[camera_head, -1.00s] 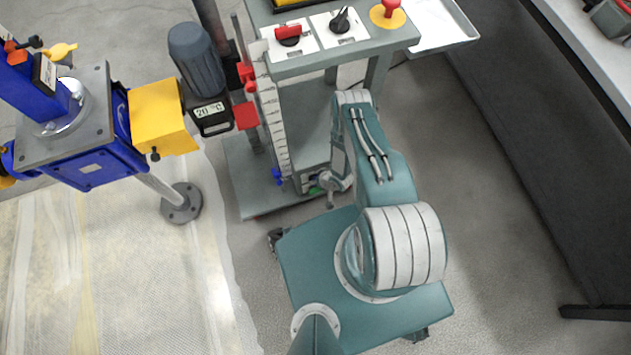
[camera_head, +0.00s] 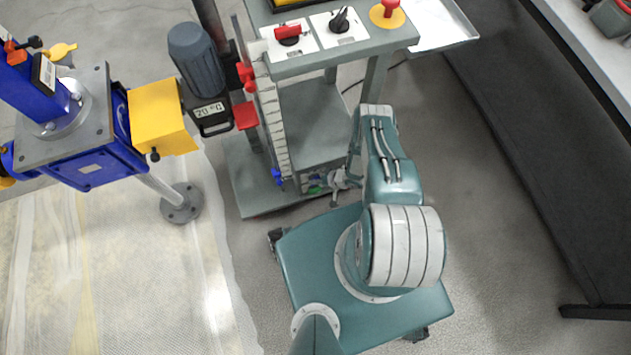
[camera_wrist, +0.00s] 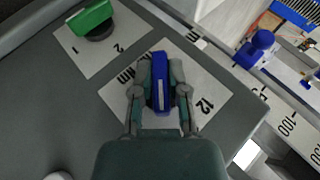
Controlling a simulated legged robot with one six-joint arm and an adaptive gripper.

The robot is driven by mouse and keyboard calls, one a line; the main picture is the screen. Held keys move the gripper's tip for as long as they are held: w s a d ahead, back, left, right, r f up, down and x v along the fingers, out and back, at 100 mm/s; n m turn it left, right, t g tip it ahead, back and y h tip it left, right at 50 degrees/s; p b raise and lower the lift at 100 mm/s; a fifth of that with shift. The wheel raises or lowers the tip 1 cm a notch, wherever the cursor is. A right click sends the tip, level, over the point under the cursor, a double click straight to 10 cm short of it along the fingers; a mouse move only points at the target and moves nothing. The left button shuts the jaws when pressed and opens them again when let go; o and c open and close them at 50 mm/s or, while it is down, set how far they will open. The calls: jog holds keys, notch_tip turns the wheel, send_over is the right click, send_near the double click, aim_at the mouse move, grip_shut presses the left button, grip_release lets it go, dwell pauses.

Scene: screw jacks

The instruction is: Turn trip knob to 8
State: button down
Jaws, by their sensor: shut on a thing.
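In the wrist view a blue bar-shaped knob (camera_wrist: 160,72) sits on a white label plate (camera_wrist: 122,93) on a grey panel. The plate shows "12" at lower right and part of an "mm" marking at upper left; other marks are hidden. I take this to be the trip knob, but no name is readable. My gripper (camera_wrist: 160,92) is shut on the blue knob, one finger on each side. The knob's white pointer stripe runs nearly along the fingers. In the head view my gripper (camera_head: 343,183) is small at the cart's lower front, and the knob is not clear there.
A green knob (camera_wrist: 90,19) on a plate marked 1 and 2 is at upper left of the wrist view. A scale (camera_wrist: 285,125) and blue clamp (camera_wrist: 257,47) are at right. In the head view, red (camera_head: 288,33) and black (camera_head: 340,20) knobs top the cart.

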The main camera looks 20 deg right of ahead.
jog(key=shift+w+d, duration=0.1)
jog(key=shift+w, duration=0.05)
jog(key=c, duration=0.6)
grip_release()
jog(key=shift+c, duration=0.2)
jog(key=v, duration=1.2)
